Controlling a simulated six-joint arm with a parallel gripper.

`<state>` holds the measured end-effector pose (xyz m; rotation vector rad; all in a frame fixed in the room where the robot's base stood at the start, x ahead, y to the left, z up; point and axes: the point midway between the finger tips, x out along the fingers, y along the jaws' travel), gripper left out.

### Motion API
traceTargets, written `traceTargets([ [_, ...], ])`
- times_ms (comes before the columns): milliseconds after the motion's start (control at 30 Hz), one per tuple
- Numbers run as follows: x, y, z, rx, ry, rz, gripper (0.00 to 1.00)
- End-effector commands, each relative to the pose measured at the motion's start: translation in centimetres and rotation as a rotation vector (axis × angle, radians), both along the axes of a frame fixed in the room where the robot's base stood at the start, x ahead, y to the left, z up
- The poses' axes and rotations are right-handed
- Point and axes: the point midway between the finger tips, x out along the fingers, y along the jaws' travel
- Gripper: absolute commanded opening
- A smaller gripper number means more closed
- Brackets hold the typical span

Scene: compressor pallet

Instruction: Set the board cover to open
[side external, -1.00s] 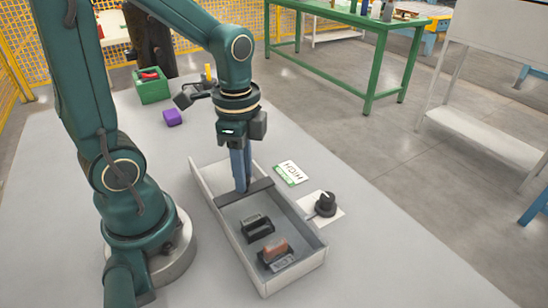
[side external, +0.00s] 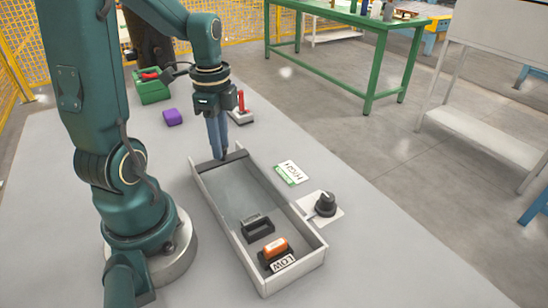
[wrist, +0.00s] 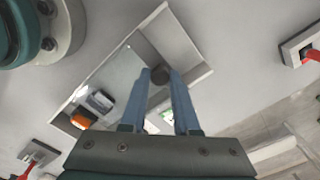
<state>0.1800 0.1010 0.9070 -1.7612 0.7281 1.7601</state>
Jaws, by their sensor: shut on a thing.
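The board cover (side external: 240,190) is a tinted, see-through panel in a long pale tray (side external: 211,210), with a dark bar across its far edge (side external: 215,162). The bar is near the tray's far end. My gripper (side external: 223,155) points down at this bar. In the wrist view my gripper (wrist: 160,76) has its fingertips shut on the cover's dark round grip (wrist: 160,75). At the near end, an orange switch (side external: 274,245) with a LOW label stands clear of the panel. A dark switch (side external: 257,229) is beside it; whether the panel's edge overlaps it is hard to tell.
A black knob (side external: 325,203) on a white plate and a HIGH card (side external: 291,173) lie right of the tray. The table right of the tray is mostly clear.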

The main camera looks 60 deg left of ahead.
Motion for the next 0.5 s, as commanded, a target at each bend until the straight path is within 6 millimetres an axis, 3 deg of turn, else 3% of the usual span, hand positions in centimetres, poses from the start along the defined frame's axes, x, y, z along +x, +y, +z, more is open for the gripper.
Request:
traceTargets([
  [200,0.0,3.3,0.0,0.0,0.001,0.003,0.0],
  [500,0.0,5.0,-0.1,0.001,0.001,-0.002,0.0],
])
